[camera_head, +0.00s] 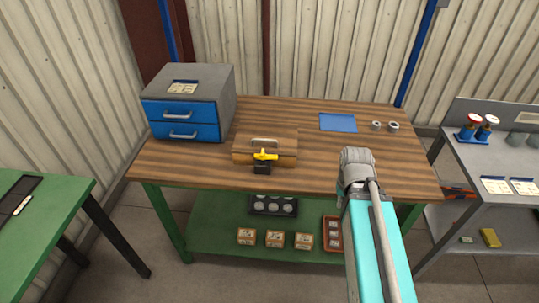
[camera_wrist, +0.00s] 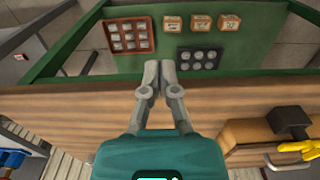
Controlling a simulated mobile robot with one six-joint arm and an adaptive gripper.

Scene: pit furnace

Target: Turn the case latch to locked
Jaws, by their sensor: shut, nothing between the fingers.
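A brown wooden case (camera_head: 282,158) lies on the workbench, with a light handle on its top. On its front side is the latch, a yellow handle (camera_head: 265,155) above a black block (camera_head: 262,169); the handle points roughly sideways in this view. In the wrist view the case (camera_wrist: 238,133), the black block (camera_wrist: 290,119) and the yellow handle (camera_wrist: 301,149) show at the lower right, partly cut off. My gripper (camera_wrist: 159,68) is shut and empty by the bench's front edge, apart from the latch. In the head view my arm shows, but my fingertips cannot be made out.
A blue-drawer cabinet (camera_head: 182,104) stands left of the case. A blue mat (camera_head: 338,122) and two small grey rings (camera_head: 385,126) lie at the back right. Below, the green shelf (camera_head: 213,222) holds trays and small boxes. The wooden top (camera_head: 320,150) right of the case is clear.

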